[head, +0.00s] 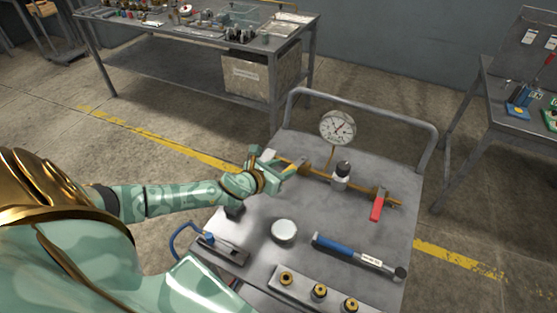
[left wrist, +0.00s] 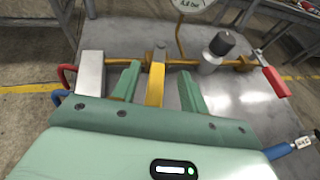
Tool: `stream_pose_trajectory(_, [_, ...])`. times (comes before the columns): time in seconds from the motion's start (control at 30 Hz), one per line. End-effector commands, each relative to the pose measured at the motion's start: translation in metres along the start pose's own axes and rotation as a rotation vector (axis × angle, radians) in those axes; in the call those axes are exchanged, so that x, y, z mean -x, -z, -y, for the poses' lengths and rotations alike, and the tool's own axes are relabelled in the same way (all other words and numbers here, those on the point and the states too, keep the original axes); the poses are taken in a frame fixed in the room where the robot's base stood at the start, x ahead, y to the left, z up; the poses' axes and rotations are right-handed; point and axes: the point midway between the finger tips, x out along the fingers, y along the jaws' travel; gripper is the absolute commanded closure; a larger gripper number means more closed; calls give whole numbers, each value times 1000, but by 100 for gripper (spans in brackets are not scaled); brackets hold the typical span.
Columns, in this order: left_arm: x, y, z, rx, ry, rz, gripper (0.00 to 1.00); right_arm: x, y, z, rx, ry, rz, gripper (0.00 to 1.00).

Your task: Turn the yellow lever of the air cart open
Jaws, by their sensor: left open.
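The air cart (head: 262,222) stands in front of me with a brass pipe across its grey top. The yellow lever (left wrist: 155,85) shows in the left wrist view, attached to the pipe (left wrist: 180,62) and pointing back toward my gripper. My left gripper (head: 291,169) is open over the pipe's left part. In the left wrist view its two green fingers stand on either side of the lever, with a visible gap on each side. In the head view the gripper hides most of the lever. My right gripper is not in view.
A round gauge (head: 338,127), a black-knobbed regulator (head: 341,172) and a red lever (head: 377,208) are along the pipe. A rail (head: 365,104) borders the far edge.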

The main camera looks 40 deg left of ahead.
Motion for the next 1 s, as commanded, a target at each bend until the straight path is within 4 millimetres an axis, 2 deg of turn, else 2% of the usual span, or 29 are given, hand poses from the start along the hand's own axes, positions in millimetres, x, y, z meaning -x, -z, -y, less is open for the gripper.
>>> stream_pose_trajectory(0.03, [15,-14,7,-1,5,1,56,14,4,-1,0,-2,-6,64])
stream_pose_trajectory(0.23, [60,-44,32,1,6,0,56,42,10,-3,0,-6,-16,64])
stream_pose_trajectory(0.5, [114,-46,72,2,4,-3,56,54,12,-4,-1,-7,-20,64])
stream_pose_trajectory(0.7, [133,-48,86,1,3,-2,56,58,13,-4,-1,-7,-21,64])
stream_pose_trajectory(1.0, [136,-48,89,1,2,-1,56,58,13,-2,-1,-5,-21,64])
